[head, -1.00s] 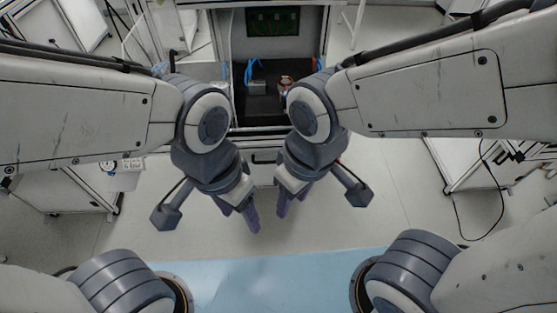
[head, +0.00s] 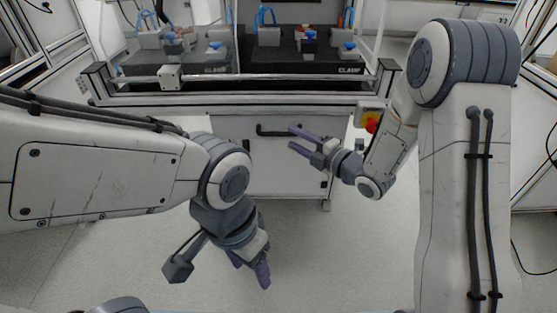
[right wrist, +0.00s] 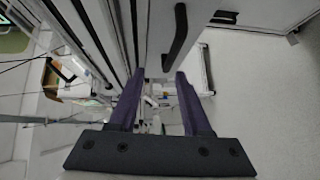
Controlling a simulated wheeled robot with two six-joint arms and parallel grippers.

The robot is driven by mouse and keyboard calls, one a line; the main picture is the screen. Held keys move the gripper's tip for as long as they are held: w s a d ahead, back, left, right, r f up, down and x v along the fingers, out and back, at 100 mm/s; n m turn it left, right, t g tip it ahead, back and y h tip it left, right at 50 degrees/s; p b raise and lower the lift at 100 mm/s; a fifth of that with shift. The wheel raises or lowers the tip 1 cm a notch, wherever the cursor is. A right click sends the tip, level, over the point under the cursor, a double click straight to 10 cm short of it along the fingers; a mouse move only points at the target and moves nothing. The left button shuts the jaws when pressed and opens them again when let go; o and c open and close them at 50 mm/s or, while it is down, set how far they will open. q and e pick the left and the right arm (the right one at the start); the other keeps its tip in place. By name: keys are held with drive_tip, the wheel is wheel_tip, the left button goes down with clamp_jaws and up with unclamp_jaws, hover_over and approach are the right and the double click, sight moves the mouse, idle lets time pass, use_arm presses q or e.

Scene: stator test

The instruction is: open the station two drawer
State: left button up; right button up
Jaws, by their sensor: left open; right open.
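The station has a white drawer front (head: 285,165) below its work surface, with a black bar handle (head: 279,130) near its top edge. The drawer looks shut. My right gripper (head: 293,138) is open and empty, just right of the handle and apart from it. In the right wrist view the dark handle (right wrist: 176,38) stands beyond the purple fingers of my right gripper (right wrist: 160,78), near the top middle. My left gripper (head: 256,278) points down over the floor, low and left of the drawer, with nothing in it.
The grey floor (head: 340,240) in front is clear.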

sight(279, 134)
wheel_tip(279, 134, down, 5)
drive_tip(key=d+n+t+y+b, duration=0.1)
drive_tip(key=d+n+y+b, duration=0.1)
drive_tip(key=d+y+b, duration=0.15)
use_arm(q)
wheel_tip(279, 134, down, 6)
drive_tip(key=shift+f+b, duration=0.25)
drive_tip(key=shift+b, duration=0.15)
use_arm(e)
drive_tip(key=shift+h, duration=0.35)
drive_tip(key=x, duration=0.7)
drive_tip(key=s+x, duration=0.1)
drive_tip(key=x, duration=0.2)
drive_tip(key=shift+w+a+r, duration=0.15)
drive_tip(key=shift+a+r, duration=0.3)
drive_tip(key=shift+a, duration=0.1)
clamp_jaws()
